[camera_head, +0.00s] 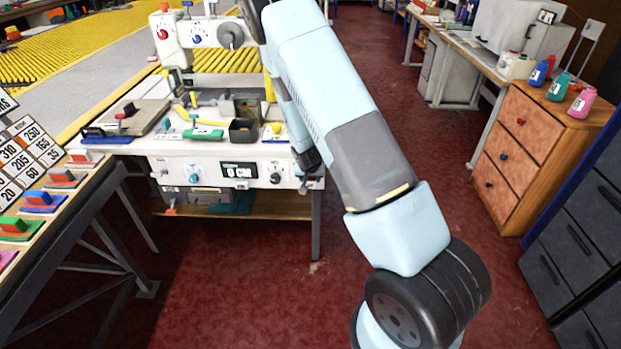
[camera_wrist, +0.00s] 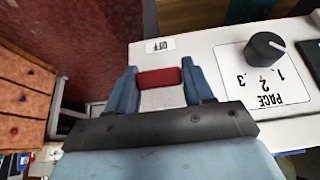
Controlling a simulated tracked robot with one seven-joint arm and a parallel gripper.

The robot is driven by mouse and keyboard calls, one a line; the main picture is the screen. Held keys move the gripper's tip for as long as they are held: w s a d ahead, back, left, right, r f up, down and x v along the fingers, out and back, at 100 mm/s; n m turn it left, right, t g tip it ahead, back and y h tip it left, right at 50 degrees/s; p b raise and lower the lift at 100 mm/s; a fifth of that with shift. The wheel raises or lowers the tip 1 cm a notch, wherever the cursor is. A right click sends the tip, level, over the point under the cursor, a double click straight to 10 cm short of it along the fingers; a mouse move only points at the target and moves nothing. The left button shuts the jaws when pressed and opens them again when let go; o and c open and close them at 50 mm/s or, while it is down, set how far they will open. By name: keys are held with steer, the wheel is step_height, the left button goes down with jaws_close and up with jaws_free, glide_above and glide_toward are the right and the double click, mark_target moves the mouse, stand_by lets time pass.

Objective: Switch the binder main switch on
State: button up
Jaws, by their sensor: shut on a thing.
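The binder (camera_head: 170,170) is a white machine with a front panel in the head view. In the wrist view, its white panel (camera_wrist: 220,60) carries a red switch (camera_wrist: 158,77) beside a small label (camera_wrist: 160,45) that appears upside down and seems to read OFF. My gripper (camera_wrist: 160,80) has its two blue fingers on either side of the red switch, shut on it. In the head view my gripper (camera_head: 310,165) is at the right end of the front panel and hides the switch. The switch's tilt cannot be told.
A black knob (camera_wrist: 267,47) with a PACE label sits beside the switch. The panel also has a display (camera_head: 240,170) reading 0 CM. A slanted table (camera_head: 50,215) with colored blocks is on the left. A wooden drawer cabinet (camera_head: 535,150) stands right. Red floor lies open between.

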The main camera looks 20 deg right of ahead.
steer(key=o, duration=1)
steer(key=shift+c, duration=0.2)
steer(key=v, duration=1.3)
steer(key=shift+r, duration=0.35)
steer(key=shift+s, duration=0.1)
